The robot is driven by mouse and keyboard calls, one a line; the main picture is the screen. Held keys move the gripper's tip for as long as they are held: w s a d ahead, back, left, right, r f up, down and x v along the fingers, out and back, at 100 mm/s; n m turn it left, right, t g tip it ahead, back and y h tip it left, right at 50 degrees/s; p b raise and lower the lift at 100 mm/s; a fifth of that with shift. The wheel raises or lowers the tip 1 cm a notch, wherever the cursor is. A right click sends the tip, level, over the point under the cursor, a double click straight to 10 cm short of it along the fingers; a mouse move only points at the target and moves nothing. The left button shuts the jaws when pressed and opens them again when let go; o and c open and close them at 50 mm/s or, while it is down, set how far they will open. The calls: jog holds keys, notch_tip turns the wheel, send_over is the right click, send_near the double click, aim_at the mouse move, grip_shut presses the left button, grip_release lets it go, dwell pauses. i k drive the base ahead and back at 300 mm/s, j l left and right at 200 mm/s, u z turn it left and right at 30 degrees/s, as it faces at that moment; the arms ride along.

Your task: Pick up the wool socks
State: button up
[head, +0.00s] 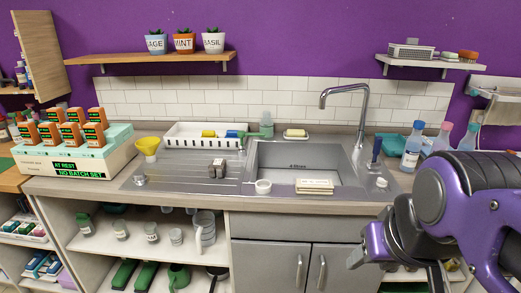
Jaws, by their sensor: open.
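I cannot make out any wool socks for sure in the head view. A small pair of dark grey objects (217,168) stands on the sink's ribbed drainboard, left of the basin; they are too small to identify. My gripper (396,270) is at the lower right, in front of the counter and below its top. It is open, with nothing seen between its fingers, and is well apart from the grey pair. My purple arm hides part of the counter's right end.
The steel sink (290,178) has a tall faucet (345,92). A yellow funnel (148,146), white rack (185,134) and small white cup (263,187) stand around it. A box of orange-brown packs (60,163) fills the left end. Bottles (412,146) crowd the right. Open shelves lie below.

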aim_at(217, 168)
jog(key=i+j, duration=0.1)
jog(key=j, duration=0.25)
jog(key=i+j, duration=0.1)
jog(key=j, duration=0.25)
jog(key=i+j, duration=0.15)
jog(key=j, duration=0.2)
jog(key=i+j, duration=0.1)
jog(key=j, duration=0.25)
jog(key=i+j, duration=0.1)
jog(key=j, duration=0.25)
jog(key=i+j+z, duration=0.1)
jog(key=j, duration=0.4)
jog(key=j+z, duration=0.15)
jog(key=j, duration=0.4)
jog(key=k+j+u, duration=0.1)
jog(key=j, duration=0.2)
jog(key=k+j+u, duration=0.15)
jog(key=i+l, duration=0.4)
jog(key=z, duration=0.05)
